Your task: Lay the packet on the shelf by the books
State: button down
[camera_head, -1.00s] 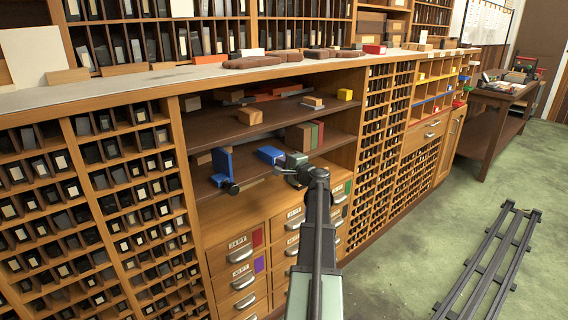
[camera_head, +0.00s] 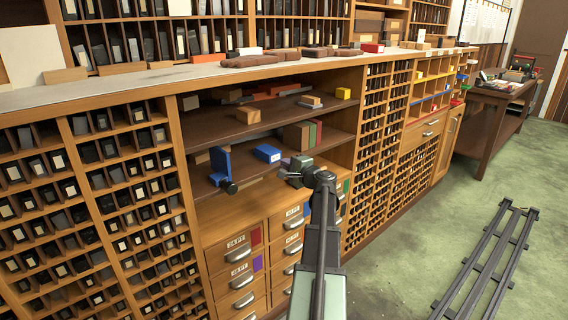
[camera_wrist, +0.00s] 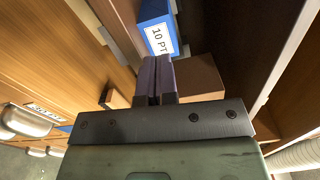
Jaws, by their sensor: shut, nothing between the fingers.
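A blue packet (camera_head: 267,153) with a white label lies on the lower shelf (camera_head: 240,172). The books (camera_head: 303,135), brown, red and green, stand upright just to its right with a small gap. My gripper (camera_head: 292,166) is at the shelf's front, a little right of the packet and in front of the books. In the wrist view the packet (camera_wrist: 156,30) shows its "10 PT" label just beyond the fingertips (camera_wrist: 157,62). The purple-grey fingers are shut together with nothing between them. Whether a fingertip touches the packet cannot be told.
The upper shelf (camera_head: 275,125) above bears a wooden block (camera_head: 248,115). Drawers (camera_head: 240,268) lie below. A brown block (camera_wrist: 200,75) is close beside the fingers.

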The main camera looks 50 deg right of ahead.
jog(key=v, duration=1)
jog(key=shift+a, duration=0.15)
jog(key=w+a+f+n+g+y, duration=0.25)
jog(key=a+f+n+g, duration=0.35)
jog(key=a, duration=0.5)
jog(key=w+a+f+n+g+y, duration=0.2)
jog(key=a+f+n+g+y, duration=0.2)
jog(key=a+f, duration=0.5)
jog(key=a+f+n+g+h, duration=0.1)
jog(key=a+n+g, duration=0.4)
jog(key=a, duration=1.3)
jog(key=a+f+n+g+h, duration=0.2)
jog(key=a+n, duration=0.5)
jog(key=a, duration=1.1)
notch_tip(320, 180, up, 24)
jog(key=p, duration=2.3)
jog(key=shift+w+a+g, duration=0.25)
jog(key=shift+a+g, duration=0.05)
jog(key=shift+a, duration=0.1)
